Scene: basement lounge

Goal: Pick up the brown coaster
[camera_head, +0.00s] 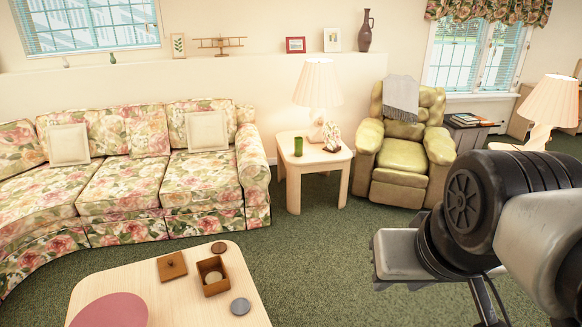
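A small round brown coaster (219,248) lies flat near the back right edge of the pale wooden coffee table (160,297). It is just behind an open brown wooden box (202,286) and apart from it. A round, light item (213,278) sits inside the box. My arm comes in from the right, over the carpet and well to the right of the coaster. Part of my gripper (488,303) shows as thin dark bars at the bottom edge. Its fingertips are not clearly visible, so its opening cannot be told. Nothing touches the coaster.
A brown square lid (172,266), a grey disc (240,306) and a pink round mat (110,311) lie on the coffee table. A floral sofa (120,190) stands behind it. A side table (315,158) and a green armchair (404,150) stand further back. Carpet (320,265) is clear between.

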